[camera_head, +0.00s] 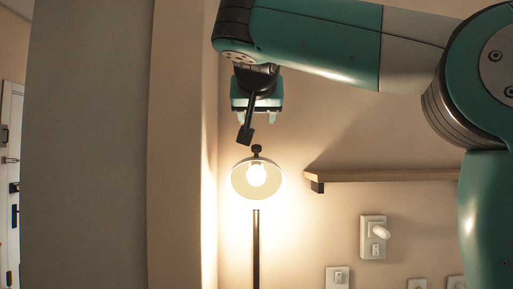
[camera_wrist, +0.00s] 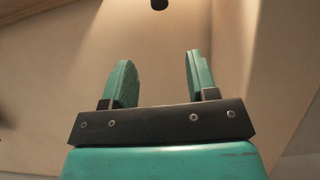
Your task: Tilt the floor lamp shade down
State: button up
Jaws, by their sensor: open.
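The floor lamp's shade (camera_head: 239,187) is lit, with its open side and glowing bulb (camera_head: 257,175) facing the head camera. A dark knob (camera_head: 256,150) stands on top of the shade. The thin black pole (camera_head: 256,245) runs down below it. My gripper (camera_head: 256,119) is above the shade and knob in the head view, apart from them in the picture; depth between them is hard to tell. In the wrist view my gripper (camera_wrist: 160,62) is open, with nothing between its fingers. A small dark end (camera_wrist: 160,4) at the top edge there may be the lamp's knob.
A wooden wall shelf (camera_head: 390,175) juts out right of the lamp. Wall switches and a plugged socket (camera_head: 373,237) are below it. A grey wall or column (camera_head: 85,150) fills the left, with a white door (camera_head: 11,180) beyond it.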

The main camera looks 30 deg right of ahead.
aim_at(257, 146)
jog(key=p+x, duration=0.2)
jog(key=x, duration=1.4)
jog(key=shift+w+d+f, duration=0.1)
jog(key=shift+w+f, duration=0.05)
jog(key=shift+w, duration=0.05)
grip_shut()
jog(key=shift+f, duration=0.15)
